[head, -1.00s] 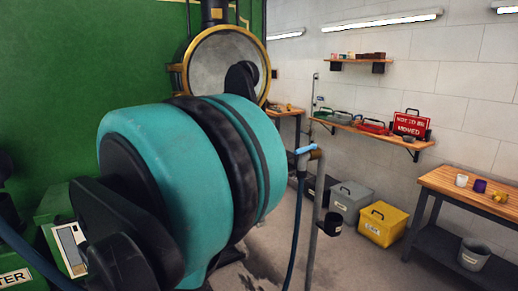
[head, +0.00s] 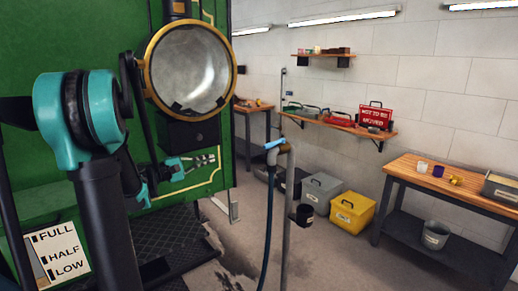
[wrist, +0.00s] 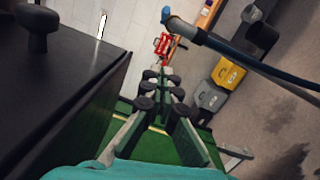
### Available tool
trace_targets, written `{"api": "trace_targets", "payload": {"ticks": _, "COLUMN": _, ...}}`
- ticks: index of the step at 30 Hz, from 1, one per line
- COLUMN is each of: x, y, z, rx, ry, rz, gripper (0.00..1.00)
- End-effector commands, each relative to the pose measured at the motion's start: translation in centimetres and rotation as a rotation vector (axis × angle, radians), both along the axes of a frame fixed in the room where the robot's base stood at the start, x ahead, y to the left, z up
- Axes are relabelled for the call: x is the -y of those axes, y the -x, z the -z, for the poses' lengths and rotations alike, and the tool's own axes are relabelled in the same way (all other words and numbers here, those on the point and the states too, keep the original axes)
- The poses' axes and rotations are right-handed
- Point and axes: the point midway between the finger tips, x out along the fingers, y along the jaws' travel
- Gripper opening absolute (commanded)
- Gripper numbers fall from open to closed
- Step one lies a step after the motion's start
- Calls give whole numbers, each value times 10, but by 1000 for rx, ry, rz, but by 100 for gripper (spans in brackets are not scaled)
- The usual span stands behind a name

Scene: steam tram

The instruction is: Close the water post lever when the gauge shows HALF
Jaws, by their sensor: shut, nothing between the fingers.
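The water post (head: 286,205) is a grey upright pipe with a dark hose (head: 267,215) hanging beside it. Its light-blue lever (head: 275,143) sits at the top, pointing left and roughly level. In the wrist view the lever (wrist: 167,14) shows at the top. The gauge plate (head: 62,255) reads FULL, HALF and LOW from top to bottom; I cannot make out its level. My gripper (head: 212,159) is shut and empty, in front of the green side and left of the post, apart from the lever. Its fingers (wrist: 163,90) also show in the wrist view.
Behind the post are a grey box (head: 320,192), a yellow box (head: 352,211) and a shelf with a red NOT TO BE MOVED sign (head: 376,115). A workbench (head: 410,176) stands right.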

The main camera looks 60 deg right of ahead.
Motion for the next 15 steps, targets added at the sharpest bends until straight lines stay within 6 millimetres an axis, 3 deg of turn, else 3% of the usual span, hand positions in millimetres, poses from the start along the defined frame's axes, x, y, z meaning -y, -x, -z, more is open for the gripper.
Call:
{"api": "trace_targets", "payload": {"ticks": 5, "x": 20, "y": 12, "z": -1, "rx": 0, "ry": 0, "rz": 4, "gripper": 0}}
{"api": "trace_targets", "payload": {"ticks": 15, "x": 78, "y": 46, "z": -4, "rx": 1, "ry": -1, "rz": 3, "gripper": 0}}
